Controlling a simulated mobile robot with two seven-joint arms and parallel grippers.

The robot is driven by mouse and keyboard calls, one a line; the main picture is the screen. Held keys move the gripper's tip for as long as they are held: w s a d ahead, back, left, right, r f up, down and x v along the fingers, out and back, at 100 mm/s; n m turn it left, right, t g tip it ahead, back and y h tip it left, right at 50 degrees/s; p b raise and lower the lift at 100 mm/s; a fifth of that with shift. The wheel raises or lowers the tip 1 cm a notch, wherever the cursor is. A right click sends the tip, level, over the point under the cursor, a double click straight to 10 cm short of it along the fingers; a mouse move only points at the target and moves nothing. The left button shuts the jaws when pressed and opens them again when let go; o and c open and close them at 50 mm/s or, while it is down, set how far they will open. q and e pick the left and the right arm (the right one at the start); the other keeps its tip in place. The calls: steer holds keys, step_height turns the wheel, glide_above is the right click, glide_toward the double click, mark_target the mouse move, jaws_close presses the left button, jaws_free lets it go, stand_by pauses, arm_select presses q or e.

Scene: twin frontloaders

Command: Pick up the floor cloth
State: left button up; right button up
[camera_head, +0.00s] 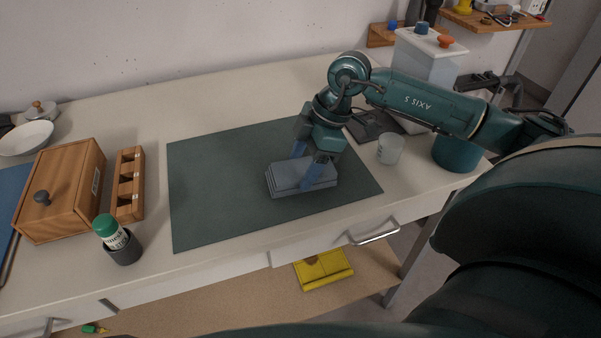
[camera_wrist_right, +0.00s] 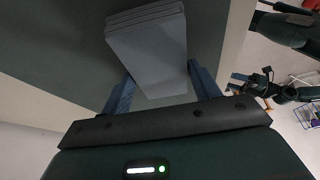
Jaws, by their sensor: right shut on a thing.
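A grey-blue folded cloth (camera_head: 287,178) lies over the right part of the dark green mat on the worktop. My right gripper (camera_head: 308,170) is shut on it from the right, one blue finger on each side. In the right wrist view the cloth (camera_wrist_right: 150,50) shows as a flat stack of layers between the two blue fingers (camera_wrist_right: 165,92). I cannot tell whether the cloth touches the mat. My left gripper is not in the head view.
The mat (camera_head: 215,215) has free room at the left. Left of it stand a slotted wooden block (camera_head: 128,185), a wooden box (camera_head: 65,190) and a green-capped bottle in a dark cup (camera_head: 122,248). A white cup (camera_head: 390,149) is near my right arm. A yellow item (camera_head: 323,268) lies on the lower shelf.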

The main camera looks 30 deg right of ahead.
mark_target(304, 168)
step_height(304, 168, up, 10)
steer(key=o, duration=0.5)
steer(key=shift+c, duration=0.2)
steer(key=c, duration=0.4)
